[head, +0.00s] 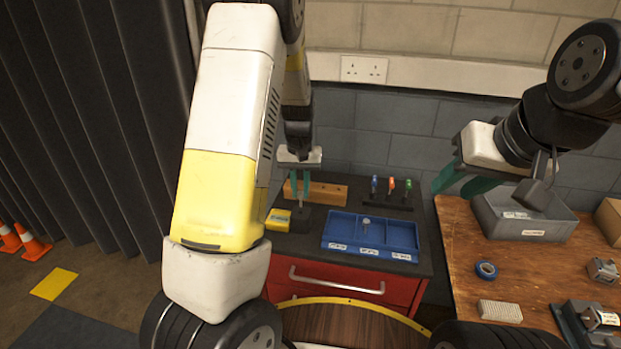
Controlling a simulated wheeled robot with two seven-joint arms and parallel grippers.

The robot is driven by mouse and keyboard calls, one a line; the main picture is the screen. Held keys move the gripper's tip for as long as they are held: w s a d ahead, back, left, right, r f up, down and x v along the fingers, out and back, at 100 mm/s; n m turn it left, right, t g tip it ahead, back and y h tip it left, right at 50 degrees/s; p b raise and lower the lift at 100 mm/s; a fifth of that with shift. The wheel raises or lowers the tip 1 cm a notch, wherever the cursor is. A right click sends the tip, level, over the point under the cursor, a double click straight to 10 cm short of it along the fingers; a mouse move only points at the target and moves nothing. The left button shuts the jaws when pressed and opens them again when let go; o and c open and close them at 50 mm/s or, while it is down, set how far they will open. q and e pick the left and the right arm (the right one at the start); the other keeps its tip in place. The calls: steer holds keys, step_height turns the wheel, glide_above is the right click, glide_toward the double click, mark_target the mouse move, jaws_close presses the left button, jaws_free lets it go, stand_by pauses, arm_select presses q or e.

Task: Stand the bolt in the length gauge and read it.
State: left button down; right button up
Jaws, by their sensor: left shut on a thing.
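My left gripper (299,198) points down over the dark-topped red cabinet, its green fingers shut on a thin grey bolt (301,202). The bolt looks upright between the fingers. Its lower end is at a small dark block (303,218), which seems to be the length gauge; I cannot tell whether the bolt stands in it or just above. A yellow piece (278,219) with a label sits at the block's left; its reading is too small to make out. My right gripper (455,190) is open and empty above the wooden table's left part.
A blue compartment tray (326,236) with labels holds a small bolt-like piece (366,222). Behind are a wooden block (328,193) and a rack of coloured-handled tools (387,203). The wooden table (460,240) bears a grey bin (535,228), blue tape (486,269) and a pale block (500,311).

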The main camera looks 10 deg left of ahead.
mark_target(301, 196)
arm_select(q)
steer(key=shift+f, duration=2.75)
stand_by(0.7)
steer(key=c, duration=1.3)
jaws_free()
steer(key=shift+o, duration=0.2)
steer(key=shift+r, duration=3.95)
